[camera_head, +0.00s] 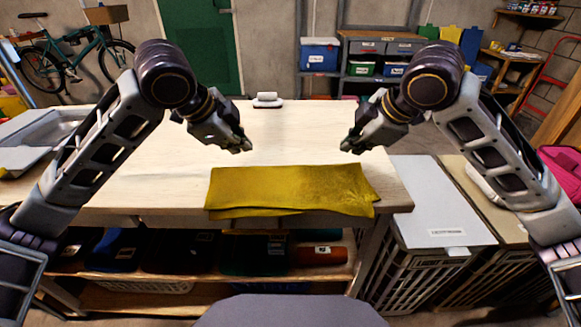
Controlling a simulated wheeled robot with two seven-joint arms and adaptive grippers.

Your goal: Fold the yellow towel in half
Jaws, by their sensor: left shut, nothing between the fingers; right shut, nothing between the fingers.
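The yellow towel (290,189) lies on the wooden table at its front edge, right of the middle. It looks doubled over, with a lower layer showing along its front edge. Its front part reaches over the table edge. My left gripper (243,147) is shut and empty, above the table behind the towel's left part. My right gripper (348,146) is shut and empty, behind the towel's right part. Both grippers look apart from the towel.
The wooden table (130,181) is mostly bare around the towel. A small white and dark object (267,100) sits at its back. A metal sink (45,130) is at the left. Lidded hampers (436,205) stand right of the table. A shelf below the table holds bins.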

